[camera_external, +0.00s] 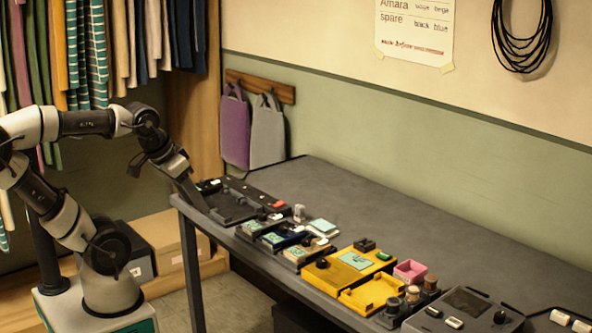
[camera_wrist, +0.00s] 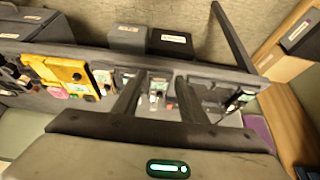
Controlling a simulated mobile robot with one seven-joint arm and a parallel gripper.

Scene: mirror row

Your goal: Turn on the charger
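No label readable here says charger. The likeliest candidate is a long dark dock (camera_external: 236,206) at the left end of the table, with a raised black strip (camera_external: 256,193) along its back. Small red and white parts sit at the strip's right end. A dark unit (camera_wrist: 218,98) at the right in the wrist view may be the same dock. I cannot make out a switch or its state. My gripper (camera_external: 203,206) points down at the dock's left end; contact is unclear. In the wrist view my gripper (camera_wrist: 158,82) has its two fingers apart, with nothing visibly held.
Small devices with pale green tops (camera_external: 274,239) stand to the right of the dock. Beyond them are a yellow unit (camera_external: 326,274), a pink box (camera_external: 410,270) and a dark grey console (camera_external: 462,304). The back of the grey table (camera_external: 380,215) is clear. Bags (camera_external: 236,128) hang behind.

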